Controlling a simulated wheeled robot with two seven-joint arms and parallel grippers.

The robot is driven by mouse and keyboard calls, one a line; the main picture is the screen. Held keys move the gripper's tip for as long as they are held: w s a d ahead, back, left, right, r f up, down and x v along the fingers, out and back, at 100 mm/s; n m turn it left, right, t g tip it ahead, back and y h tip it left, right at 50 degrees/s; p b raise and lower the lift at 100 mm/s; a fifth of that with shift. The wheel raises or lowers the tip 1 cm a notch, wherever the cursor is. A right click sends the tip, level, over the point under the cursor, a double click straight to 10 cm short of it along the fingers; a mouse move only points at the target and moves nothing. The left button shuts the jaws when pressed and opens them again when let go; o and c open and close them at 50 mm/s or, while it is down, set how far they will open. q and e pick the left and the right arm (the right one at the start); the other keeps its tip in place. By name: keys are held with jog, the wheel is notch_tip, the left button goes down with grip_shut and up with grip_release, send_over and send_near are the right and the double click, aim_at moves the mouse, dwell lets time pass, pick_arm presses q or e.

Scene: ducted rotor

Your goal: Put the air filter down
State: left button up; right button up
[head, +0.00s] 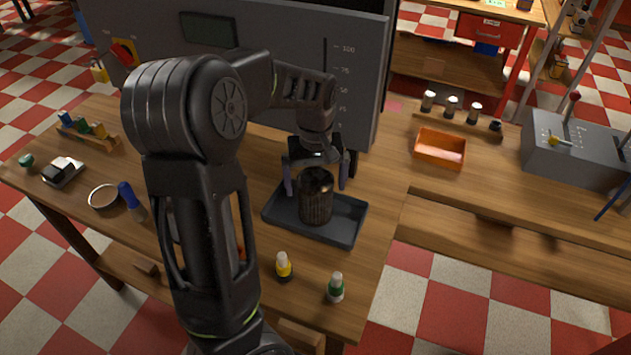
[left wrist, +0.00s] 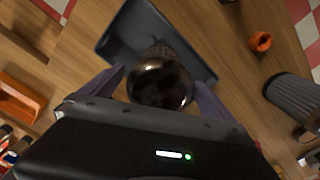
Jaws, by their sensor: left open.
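The air filter (head: 316,197) is a dark, ribbed cylinder with a shiny top. It stands upright on a dark grey tray (head: 346,229) on the wooden workbench. In the left wrist view the air filter (left wrist: 160,84) shows from above, with the tray (left wrist: 119,35) under and behind it. My left gripper (head: 316,182) is open around the filter's upper part. In the left wrist view its two fingers (left wrist: 158,88) stand on either side of the filter, apart from each other. My right gripper is not in view.
A large grey panel (head: 290,50) stands behind the tray. A yellow bottle (head: 284,266) and a green bottle (head: 336,288) stand near the bench's front edge. An orange bin (head: 440,149) is on the bench to the right. A grey ribbed cylinder (left wrist: 294,97) stands beside the tray.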

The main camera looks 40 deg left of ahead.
pick_arm(q)
jog(key=shift+r, duration=0.1)
notch_tip(320, 180, up, 12)
jog(key=b, duration=0.1)
dwell(0.5)
dwell(0.5)
